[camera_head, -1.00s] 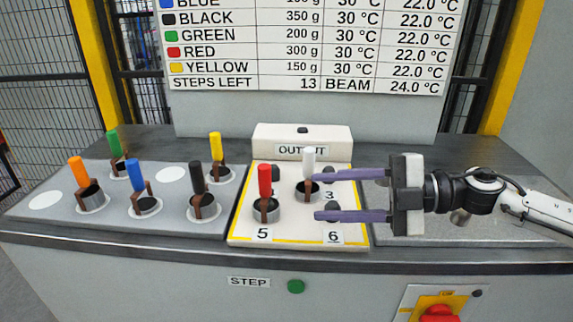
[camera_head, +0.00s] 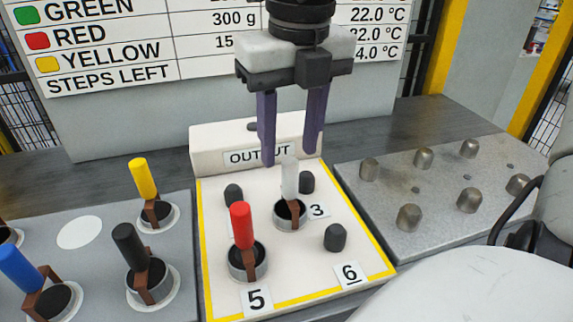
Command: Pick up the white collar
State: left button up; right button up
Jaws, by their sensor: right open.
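The white collar (camera_head: 290,182) stands upright as a white-handled piece on a dark round metal base on the output board (camera_head: 220,275), near the label 3. My right gripper (camera_head: 290,158) comes down from above with its two purple fingers pointing downward. The fingers are open and apart, with nothing between them. Their tips are close to the top of the white handle, seemingly above and behind it; I cannot tell the exact gap. My left gripper is not in view.
A red-handled piece (camera_head: 242,235) stands beside label 5, in front of the white one. Dark pegs (camera_head: 335,238) stand on the same board. Yellow (camera_head: 145,180), black (camera_head: 130,248) and blue (camera_head: 20,270) pieces stand at left. A metal plate with several pegs (camera_head: 409,218) lies at right.

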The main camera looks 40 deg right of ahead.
aim_at(290, 161)
jog(key=f, duration=0.4)
jog(key=d+f, duration=0.1)
jog(key=f, duration=0.1)
jog(key=shift+w, duration=0.4)
grip_shut()
jog(key=shift+r, duration=0.15)
dwell(0.9)
